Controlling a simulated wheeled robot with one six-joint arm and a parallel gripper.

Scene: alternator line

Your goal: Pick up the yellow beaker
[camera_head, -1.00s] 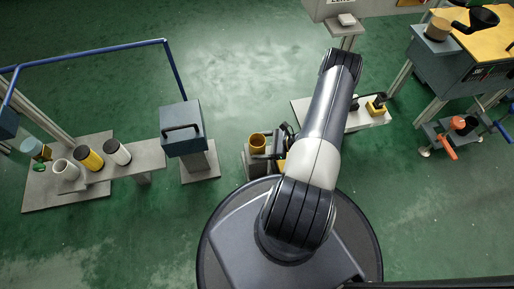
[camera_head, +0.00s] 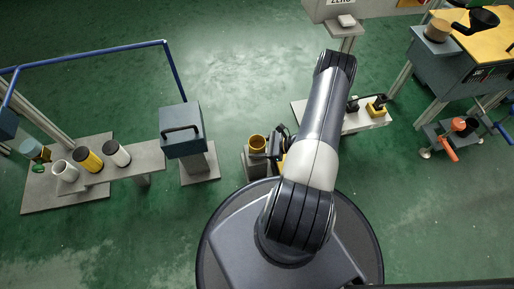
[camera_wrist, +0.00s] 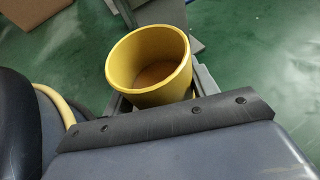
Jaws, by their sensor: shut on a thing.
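The yellow beaker (camera_head: 257,143) is upright at the picture's centre in the head view, over a small grey stand (camera_head: 256,166) just beyond my base. In the wrist view the beaker (camera_wrist: 124,72) shows its open rim and an orange-brown inside bottom. My gripper (camera_head: 272,154) is at the beaker's right side in the head view, shut on it, partly hidden by my arm. I cannot tell whether the beaker touches the stand.
A grey box with a handle (camera_head: 181,131) stands on a pedestal to the left. Further left, a bench (camera_head: 135,162) bears several cylinders. A low plate (camera_head: 361,122) with small parts lies right of my arm, and a yellow-topped table (camera_head: 482,42) stands far right. The floor beyond is open.

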